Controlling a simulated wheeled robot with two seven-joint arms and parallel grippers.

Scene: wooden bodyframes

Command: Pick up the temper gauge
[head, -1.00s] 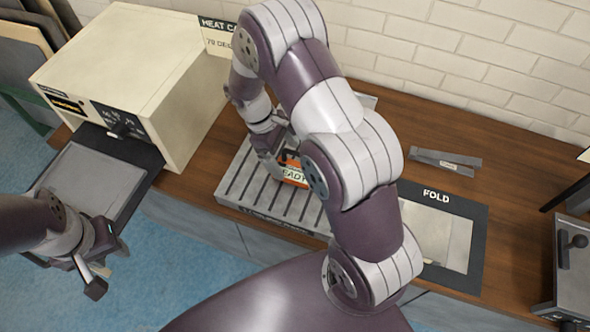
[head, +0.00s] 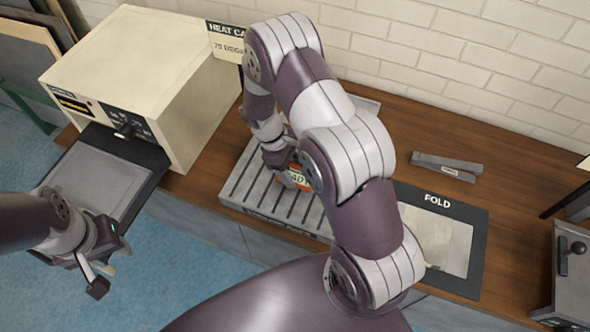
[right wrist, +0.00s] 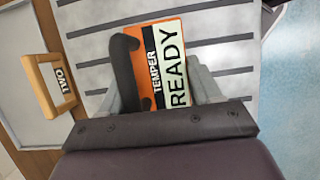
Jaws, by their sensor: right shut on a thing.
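The temper gauge (right wrist: 172,62) is an orange and pale plate lettered TEMPER READY, with a dark handle (right wrist: 127,75). In the head view the gauge (head: 298,179) is over the grey slatted rack (head: 236,198), partly hidden by my right arm. My right gripper (head: 284,168) is shut on the gauge; its grey fingers also show beside the plate in the right wrist view. I cannot tell whether the gauge touches the rack. My left gripper (head: 103,279) is open and empty, off to the left in front of the bench.
A cream heat cabinet (head: 150,75) with its dark door down stands left of the rack. A FOLD plate (head: 470,235) and a grey bar (head: 447,166) lie to the right. A wooden frame marked TWO (right wrist: 45,75) shows in the right wrist view. My arm hides the bench's middle.

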